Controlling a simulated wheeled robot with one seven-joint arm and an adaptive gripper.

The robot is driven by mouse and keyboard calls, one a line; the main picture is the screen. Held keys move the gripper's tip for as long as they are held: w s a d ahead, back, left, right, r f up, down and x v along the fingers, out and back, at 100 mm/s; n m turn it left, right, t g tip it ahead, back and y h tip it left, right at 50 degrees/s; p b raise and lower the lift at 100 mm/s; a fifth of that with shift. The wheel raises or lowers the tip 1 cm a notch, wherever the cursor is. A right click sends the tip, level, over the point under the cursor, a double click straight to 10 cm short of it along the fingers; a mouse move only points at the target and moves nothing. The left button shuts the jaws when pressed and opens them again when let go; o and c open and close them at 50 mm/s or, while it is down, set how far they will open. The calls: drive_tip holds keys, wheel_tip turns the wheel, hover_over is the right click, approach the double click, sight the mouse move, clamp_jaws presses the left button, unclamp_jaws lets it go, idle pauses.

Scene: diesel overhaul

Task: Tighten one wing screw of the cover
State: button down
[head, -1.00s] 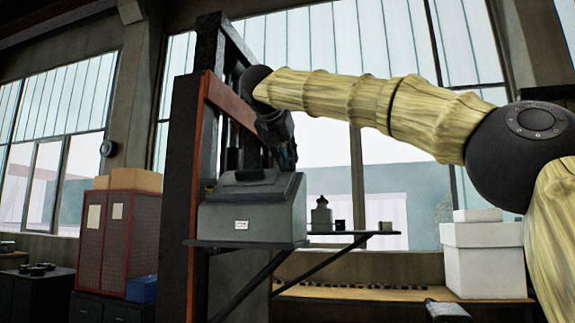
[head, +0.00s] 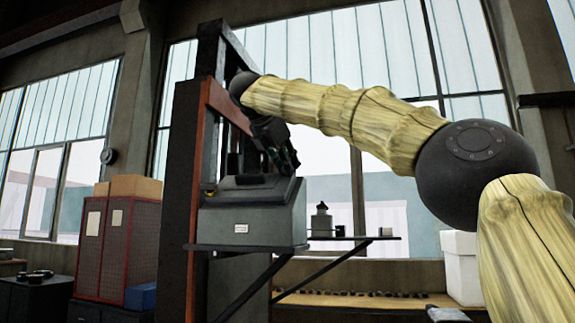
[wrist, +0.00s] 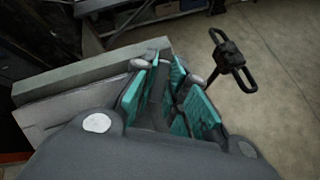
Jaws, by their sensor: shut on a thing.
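The cover (head: 245,182) is a dark grey sloped lid on a grey box (head: 250,218) that has a small white label. The box stands on a bracket shelf by a dark column. My gripper (head: 286,168) reaches down to the right end of the cover. In the wrist view my gripper (wrist: 158,72) has teal-padded fingers at the edge of the grey cover (wrist: 90,78). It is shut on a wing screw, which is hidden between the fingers. A small dark yellowish bit (head: 209,187) shows at the cover's left end, too small to identify.
A grey bottle (head: 321,221) and small dark cups stand on the shelf (head: 350,239) to the right of the box. An orange-red upright (head: 196,190) rises close on the left. A red cabinet (head: 117,245) stands farther left. Open floor (wrist: 275,90) shows in the wrist view.

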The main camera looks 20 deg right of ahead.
drive_tip(key=shift+a+f, duration=0.1)
drive_tip(key=shift+f, duration=0.05)
drive_tip(key=m+g, duration=0.1)
drive_tip(key=m, duration=0.2)
drive_tip(key=shift+w, duration=0.1)
drive_tip(key=shift+m+g, duration=0.4)
drive_tip(key=shift+m, duration=0.6)
drive_tip(key=c, duration=1.3)
unclamp_jaws()
